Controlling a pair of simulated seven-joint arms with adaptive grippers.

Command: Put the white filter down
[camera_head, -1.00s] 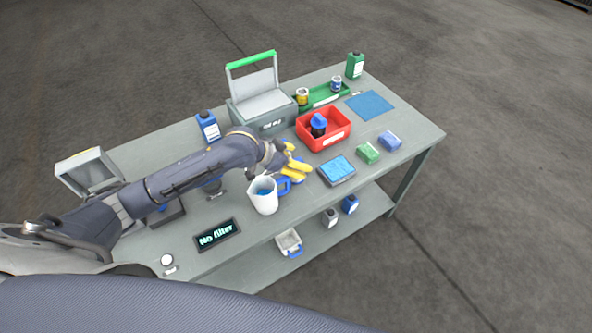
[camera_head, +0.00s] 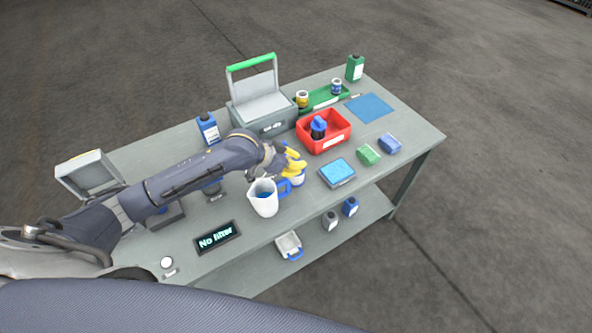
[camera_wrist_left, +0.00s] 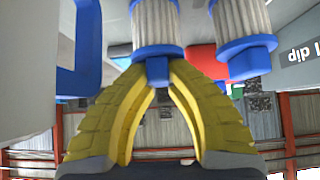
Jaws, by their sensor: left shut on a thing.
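The white filter (camera_wrist_left: 156,28) has pleated white sides and a blue end cap with a blue stub. My left gripper (camera_head: 297,166) has yellow fingers shut on it, and they meet at the stub in the left wrist view (camera_wrist_left: 157,72). In the head view the fingers stand just right of the white jug, with a white and blue piece showing below them. A second pleated white filter with a blue cap (camera_wrist_left: 243,40) stands beside the held one in the left wrist view. I cannot tell whether the held filter touches the table. My right gripper is out of view.
The white jug (camera_head: 264,201) with a blue handle is close left of the gripper. A red bin (camera_head: 335,139) holding a blue-capped item, a blue-topped tray (camera_head: 338,173) and a grey box (camera_head: 262,121) surround it. A "No filter" display (camera_head: 217,237) lies in front.

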